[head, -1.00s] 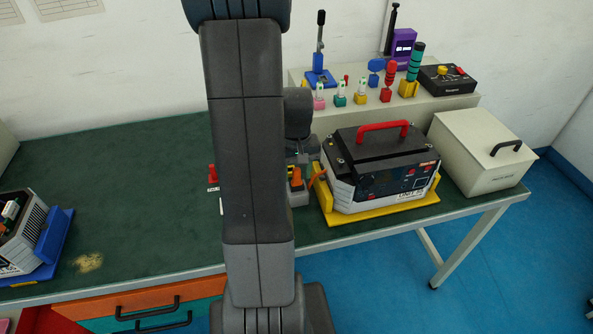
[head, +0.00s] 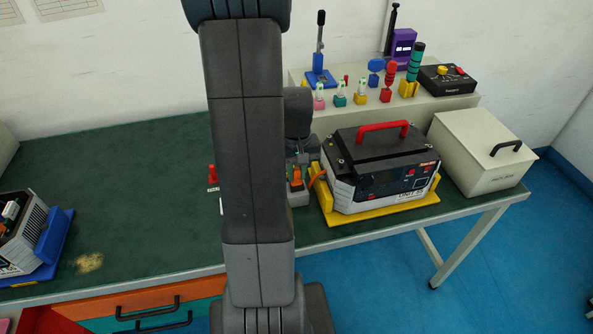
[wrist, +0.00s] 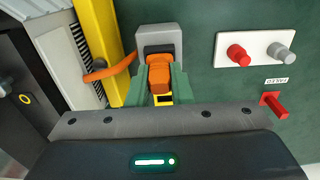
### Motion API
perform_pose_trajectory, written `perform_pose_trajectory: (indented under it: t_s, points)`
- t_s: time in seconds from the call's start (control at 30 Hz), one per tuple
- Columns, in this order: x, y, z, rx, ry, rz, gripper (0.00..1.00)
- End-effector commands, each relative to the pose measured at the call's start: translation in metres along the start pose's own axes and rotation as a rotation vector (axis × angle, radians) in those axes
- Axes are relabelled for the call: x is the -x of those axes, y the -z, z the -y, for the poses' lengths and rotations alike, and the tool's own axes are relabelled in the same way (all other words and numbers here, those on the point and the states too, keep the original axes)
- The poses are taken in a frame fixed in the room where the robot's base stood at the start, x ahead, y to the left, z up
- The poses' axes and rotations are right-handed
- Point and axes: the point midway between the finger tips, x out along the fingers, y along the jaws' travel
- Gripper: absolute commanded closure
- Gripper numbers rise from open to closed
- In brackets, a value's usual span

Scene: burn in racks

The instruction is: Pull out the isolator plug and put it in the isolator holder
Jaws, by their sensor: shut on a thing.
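The orange plug (wrist: 158,75) sits between the two green fingers of my gripper (wrist: 160,88) in the wrist view, and the fingers are shut on it. Its far end meets a grey block (wrist: 158,38); I cannot tell how deep it sits there. An orange cable (wrist: 108,74) runs left from the plug area towards the yellow-based unit. In the head view the plug (head: 296,176) shows just right of my arm, above the grey block (head: 299,199). No holder is clearly marked as the isolator holder, and my arm hides part of the bench.
The unit (head: 372,180) with a red handle stands close on the right, on a yellow base (head: 395,217). A white plate (wrist: 262,51) with red and grey knobs and a red peg (wrist: 274,105) lie to the right in the wrist view. Green bench on the left is mostly clear.

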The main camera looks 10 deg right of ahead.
Motion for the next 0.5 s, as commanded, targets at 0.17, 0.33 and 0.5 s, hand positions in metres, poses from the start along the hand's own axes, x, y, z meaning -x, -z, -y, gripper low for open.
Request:
perform_pose_trajectory:
  t_s: [0.17, 0.33, 0.5]
  points:
    - [0.0042, 0.0008, -0.0002, 0.000, -0.001, -0.003, 1.00]
    - [0.0065, 0.0009, -0.0003, 0.001, -0.001, -0.003, 1.00]
    - [0.0083, 0.0007, -0.0002, 0.001, -0.001, -0.002, 1.00]
